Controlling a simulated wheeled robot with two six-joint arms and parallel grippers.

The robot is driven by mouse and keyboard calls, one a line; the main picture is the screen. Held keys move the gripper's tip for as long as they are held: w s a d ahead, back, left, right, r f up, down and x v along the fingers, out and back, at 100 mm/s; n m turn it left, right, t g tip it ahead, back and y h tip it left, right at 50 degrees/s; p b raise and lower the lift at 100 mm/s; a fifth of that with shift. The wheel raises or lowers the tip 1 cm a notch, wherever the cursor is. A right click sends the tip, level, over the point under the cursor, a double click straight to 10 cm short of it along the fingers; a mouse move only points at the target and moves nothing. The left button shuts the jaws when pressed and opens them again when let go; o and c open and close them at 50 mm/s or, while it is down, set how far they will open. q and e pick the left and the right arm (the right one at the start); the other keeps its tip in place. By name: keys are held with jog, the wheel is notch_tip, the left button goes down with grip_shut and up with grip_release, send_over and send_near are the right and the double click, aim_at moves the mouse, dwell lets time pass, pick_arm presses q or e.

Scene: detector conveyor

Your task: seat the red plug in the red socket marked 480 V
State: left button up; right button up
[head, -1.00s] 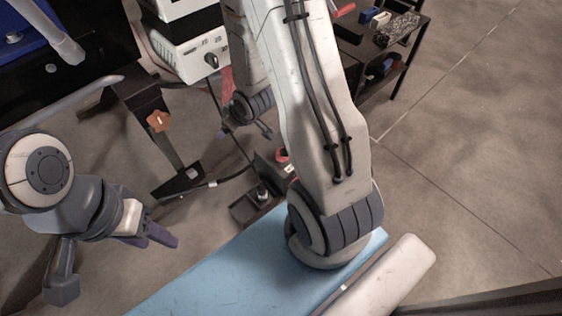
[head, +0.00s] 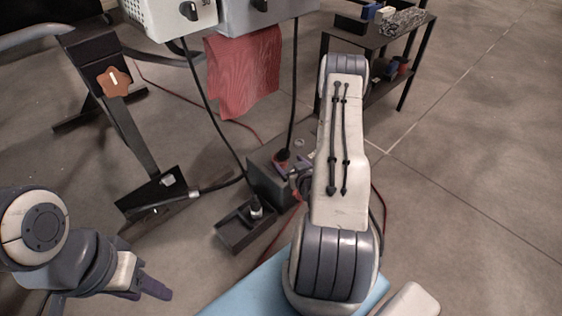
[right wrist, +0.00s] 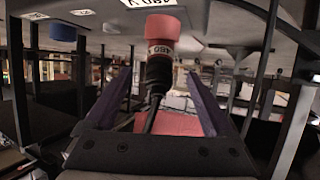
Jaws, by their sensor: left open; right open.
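The red plug (right wrist: 160,48) shows in the right wrist view, upside down, with a white 480 V band, a black body and a cable. It stands between the spread purple fingers of my right gripper (right wrist: 158,85), which is open. The plug's red end points at a pale 480 V label (right wrist: 150,3); I cannot tell how deep it sits. In the head view the red socket (head: 282,156) is on a dark grey box, with a black cable rising from it. My right arm hides most of its gripper there. My left gripper (head: 150,291) is open and empty at lower left.
A black open tray (head: 238,238) holds a black cable end (head: 256,207). A black shelf (head: 405,60) stands at the back right. A light blue surface (head: 255,288) lies in front. Floor at right is clear.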

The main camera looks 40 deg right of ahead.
jog(key=shift+x, duration=0.95)
jog(key=b+x, duration=0.3)
jog(key=x, duration=0.1)
jog(key=shift+f+b, duration=0.15)
jog(key=shift+b, duration=0.15)
jog(key=shift+w+d+f, duration=0.1)
jog(key=shift+w+d, duration=0.05)
jog(key=shift+w, duration=0.4)
grip_shut()
